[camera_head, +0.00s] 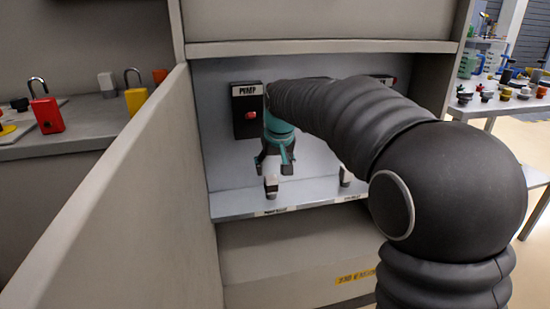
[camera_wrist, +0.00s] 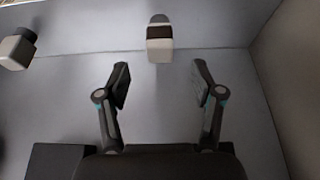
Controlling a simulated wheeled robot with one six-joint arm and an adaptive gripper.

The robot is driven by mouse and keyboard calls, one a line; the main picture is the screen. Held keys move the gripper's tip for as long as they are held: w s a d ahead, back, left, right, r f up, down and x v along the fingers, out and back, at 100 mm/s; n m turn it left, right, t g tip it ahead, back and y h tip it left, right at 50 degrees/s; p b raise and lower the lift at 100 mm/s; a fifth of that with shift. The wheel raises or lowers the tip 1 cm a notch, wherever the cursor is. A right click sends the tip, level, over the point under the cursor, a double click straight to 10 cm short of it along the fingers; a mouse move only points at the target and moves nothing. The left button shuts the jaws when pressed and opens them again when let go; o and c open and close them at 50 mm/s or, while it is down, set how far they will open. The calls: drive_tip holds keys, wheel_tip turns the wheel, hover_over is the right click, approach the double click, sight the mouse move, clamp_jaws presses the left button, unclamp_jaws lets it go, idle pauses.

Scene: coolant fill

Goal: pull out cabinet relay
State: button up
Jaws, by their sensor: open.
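A small pale relay with a dark band (camera_head: 271,187) stands on the cabinet shelf (camera_head: 236,205), above a label on the shelf's front edge. In the wrist view this relay (camera_wrist: 159,42) is just beyond the fingertips, centred between them. A second pale relay (camera_head: 345,177) stands farther right on the shelf, partly hidden by my arm; it shows at the left of the wrist view (camera_wrist: 17,50). My gripper (camera_head: 273,168) is open and empty, just above the first relay. It also shows in the wrist view (camera_wrist: 160,70), with a gap between fingers and relay.
A black PUMP box with a red button (camera_head: 247,112) is on the cabinet's back wall, behind my gripper. The open cabinet door (camera_head: 130,200) stands at the left. Red (camera_head: 46,112) and yellow (camera_head: 136,100) padlocks are on a left counter. A table with parts (camera_head: 505,105) is at right.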

sight(272, 180)
drive_tip(key=x, duration=0.9)
drive_tip(key=shift+c, duration=0.3)
drive_tip(key=c, duration=1.2)
drive_tip(key=o, duration=0.5)
drive_tip(key=shift+c, duration=1.3)
drive_tip(key=shift+r, duration=0.35)
drive_tip(key=shift+r+p, duration=0.5)
drive_tip(key=shift+r, duration=1.7)
